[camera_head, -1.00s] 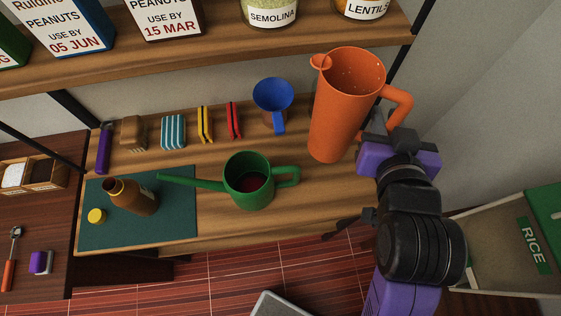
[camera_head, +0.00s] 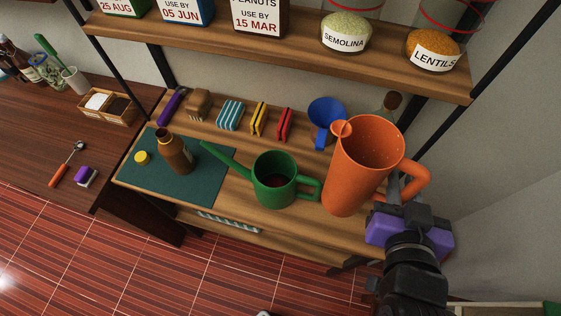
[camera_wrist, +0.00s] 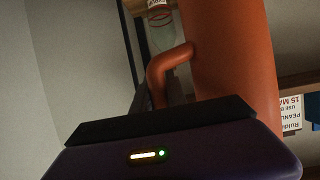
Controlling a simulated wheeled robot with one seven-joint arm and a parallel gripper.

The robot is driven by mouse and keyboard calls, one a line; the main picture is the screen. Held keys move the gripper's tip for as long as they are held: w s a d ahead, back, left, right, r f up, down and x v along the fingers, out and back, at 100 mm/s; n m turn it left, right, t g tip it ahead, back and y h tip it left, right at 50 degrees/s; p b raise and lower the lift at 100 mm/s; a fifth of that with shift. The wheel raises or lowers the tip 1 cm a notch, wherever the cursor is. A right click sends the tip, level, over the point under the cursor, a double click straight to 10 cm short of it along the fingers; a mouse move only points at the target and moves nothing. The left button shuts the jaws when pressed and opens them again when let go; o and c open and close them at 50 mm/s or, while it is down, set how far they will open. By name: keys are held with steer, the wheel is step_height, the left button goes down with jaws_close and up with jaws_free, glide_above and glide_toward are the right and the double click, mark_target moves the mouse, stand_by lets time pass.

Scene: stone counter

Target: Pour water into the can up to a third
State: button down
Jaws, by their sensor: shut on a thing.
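The can is a green watering can (camera_head: 273,190) on the wooden counter, its long spout pointing left and its handle right. Its opening faces up, with a dark reddish patch inside; I cannot tell what that is. A tall orange jug (camera_head: 360,165) is just right of the can, nearly upright, with its lip towards the left. Water inside it cannot be made out. My gripper (camera_head: 393,192) is shut on the jug's handle, on its right side. The handle also shows in the wrist view (camera_wrist: 163,72). The jug's base looks close to the can's handle.
A blue funnel (camera_head: 326,112) and a bottle (camera_head: 388,110) stand behind the jug. Sponges and a brush line the back. A brown bottle (camera_head: 174,153) and yellow cap (camera_head: 142,157) are on a green mat (camera_head: 205,190). A shelf (camera_head: 280,60) with jars hangs above.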

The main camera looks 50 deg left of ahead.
mark_target(378, 163)
step_height(378, 163, down, 7)
steer(key=n+h+b, duration=0.1)
steer(key=b, duration=0.5)
steer(key=s+a+r+n+t+h+p, duration=0.1)
steer(key=a+r+n+t+h+p, duration=0.1)
steer(key=r+n, duration=0.4)
steer(key=shift+a+h, duration=0.8)
steer(key=shift+h, duration=0.4)
steer(key=shift+s+a+r+n+t, duration=0.2)
steer(key=shift+a+r+n+t, duration=0.1)
steer(key=shift+r+n, duration=0.2)
steer(key=shift+a+r+h, duration=0.1)
steer(key=shift+r+h, duration=0.1)
steer(key=shift+h, duration=0.2)
steer(key=shift+s+a+r+n+p, duration=0.1)
steer(key=shift+a+r+n+p, duration=0.2)
steer(key=shift+r, duration=0.2)
steer(key=shift+s+a+r+n+p, duration=0.1)
steer(key=shift+a+r+n+p, duration=0.15)
steer(key=shift+r, duration=0.2)
stand_by(1.4)
